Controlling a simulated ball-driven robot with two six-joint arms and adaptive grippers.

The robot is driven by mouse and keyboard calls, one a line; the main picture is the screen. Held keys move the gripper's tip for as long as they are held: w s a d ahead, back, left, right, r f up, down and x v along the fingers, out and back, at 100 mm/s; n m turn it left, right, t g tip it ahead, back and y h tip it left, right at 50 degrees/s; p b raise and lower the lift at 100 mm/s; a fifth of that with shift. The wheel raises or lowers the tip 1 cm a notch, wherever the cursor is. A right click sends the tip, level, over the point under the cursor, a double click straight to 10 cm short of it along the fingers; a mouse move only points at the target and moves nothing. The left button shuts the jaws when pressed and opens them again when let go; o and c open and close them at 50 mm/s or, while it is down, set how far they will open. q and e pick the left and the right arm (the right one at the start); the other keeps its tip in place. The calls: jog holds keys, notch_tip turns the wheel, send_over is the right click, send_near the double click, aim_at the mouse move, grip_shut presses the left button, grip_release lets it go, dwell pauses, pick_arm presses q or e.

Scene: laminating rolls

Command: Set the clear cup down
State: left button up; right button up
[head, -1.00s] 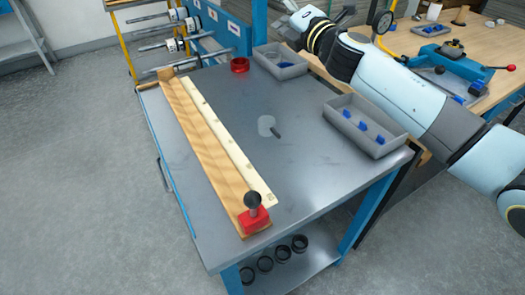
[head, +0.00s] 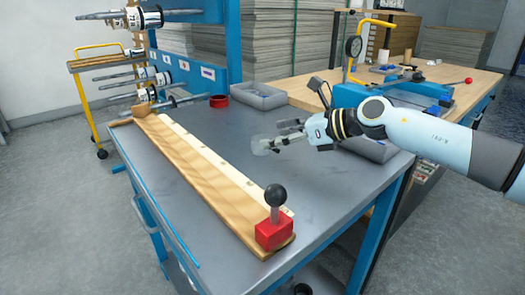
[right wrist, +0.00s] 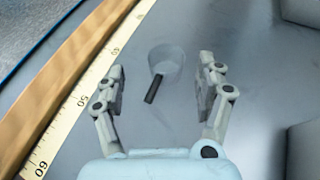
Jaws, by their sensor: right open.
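The clear cup (head: 261,146) is on the grey metal table (head: 215,137), a pale see-through shape with a dark handle. In the right wrist view the cup (right wrist: 168,57) lies between and slightly beyond my fingertips, its dark handle (right wrist: 153,89) pointing back between the fingers. My right gripper (head: 282,137) is low over the table at the cup's right side in the head view. It is open, with a gap between each finger (right wrist: 161,65) and the cup. Whether the cup touches the table is hard to tell. My left gripper is not in view.
A wooden board with a ruler strip (head: 195,163) and a red block with a black knob (head: 274,232) lie left and front of the cup. Another grey tray (head: 372,151) is partly behind my right arm.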

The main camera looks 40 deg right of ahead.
aim_at(254, 138)
jog(key=shift+w+a+f, duration=0.1)
jog(key=shift+w+f, duration=0.05)
jog(key=shift+w, duration=0.15)
jog(key=x, duration=0.3)
jog(key=b+x, duration=0.1)
jog(key=x, duration=0.1)
jog(key=shift+d+f, duration=0.35)
jog(key=shift+c, duration=0.5)
jog(key=c, duration=1.3)
jog(key=shift+r, duration=0.5)
notch_tip(254, 138, up, 4)
jog(key=shift+s+d+f+p, duration=0.1)
jog(key=shift+f+p, duration=0.1)
jog(key=shift+p, duration=0.45)
jog(key=shift+s+d+r+p, duration=0.3)
jog(key=shift+s+d+r, duration=0.8)
jog(key=shift+s+d, duration=0.25)
jog(key=shift+s+d+r+p, duration=0.3)
jog(key=shift+s+d+r, duration=0.8)
jog(key=shift+d, duration=0.35)
jog(key=shift+s+d+r+p, duration=0.3)
jog(key=shift+s+d+r, duration=0.75)
jog(key=shift+s+d, duration=0.3)
